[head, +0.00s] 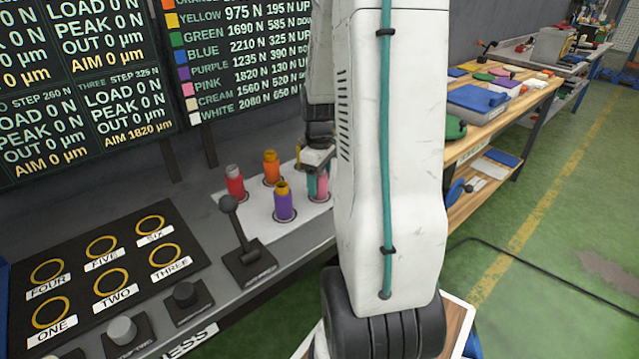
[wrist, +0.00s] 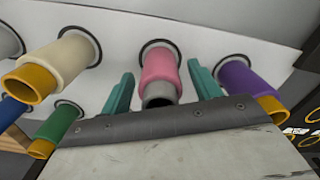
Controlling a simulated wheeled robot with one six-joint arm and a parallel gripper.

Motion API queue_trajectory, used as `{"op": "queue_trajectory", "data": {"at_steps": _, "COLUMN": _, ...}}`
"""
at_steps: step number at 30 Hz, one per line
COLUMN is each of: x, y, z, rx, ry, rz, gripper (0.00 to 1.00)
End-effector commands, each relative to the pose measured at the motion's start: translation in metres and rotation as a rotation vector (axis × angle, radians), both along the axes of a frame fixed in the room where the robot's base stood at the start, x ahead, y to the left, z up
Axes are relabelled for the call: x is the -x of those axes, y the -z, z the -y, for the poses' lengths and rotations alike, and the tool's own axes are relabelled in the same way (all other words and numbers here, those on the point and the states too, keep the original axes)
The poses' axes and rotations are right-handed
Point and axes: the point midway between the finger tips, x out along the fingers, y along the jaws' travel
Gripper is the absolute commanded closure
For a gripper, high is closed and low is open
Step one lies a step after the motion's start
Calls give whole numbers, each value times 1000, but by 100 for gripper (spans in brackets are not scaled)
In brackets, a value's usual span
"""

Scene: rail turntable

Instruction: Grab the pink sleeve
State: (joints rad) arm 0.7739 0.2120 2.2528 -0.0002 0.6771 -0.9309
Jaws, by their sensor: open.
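The pink sleeve (wrist: 160,70) stands in a dark ring on a white board (wrist: 205,50), with a grey metal end showing. It also shows in the head view (head: 321,186), partly covered by my gripper and arm. My gripper (wrist: 164,88) is open, with one teal finger on each side of the pink sleeve. Gaps show between the fingers and the sleeve. In the head view my gripper (head: 316,180) is beside the sleeve's upper part.
A purple sleeve (wrist: 248,85) stands close on the right, and cream (wrist: 65,65) and green (wrist: 56,122) sleeves on the left. In the head view, red (head: 235,183) and orange (head: 271,169) sleeves and a black lever (head: 240,235) stand nearby.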

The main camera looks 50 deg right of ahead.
Motion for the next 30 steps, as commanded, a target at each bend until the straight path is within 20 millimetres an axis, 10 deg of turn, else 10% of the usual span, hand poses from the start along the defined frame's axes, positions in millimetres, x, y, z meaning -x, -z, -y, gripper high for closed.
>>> {"op": "queue_trajectory", "data": {"at_steps": 9, "x": 0, "y": 6, "z": 0, "rx": 1, "ry": 0, "rz": 0, "gripper": 38}}
{"op": "queue_trajectory", "data": {"at_steps": 16, "x": 0, "y": 6, "z": 0, "rx": 1, "ry": 0, "rz": 0, "gripper": 97}}
{"op": "queue_trajectory", "data": {"at_steps": 30, "x": -2, "y": -4, "z": -1, "rx": 3, "ry": -3, "rz": 2, "gripper": 97}}
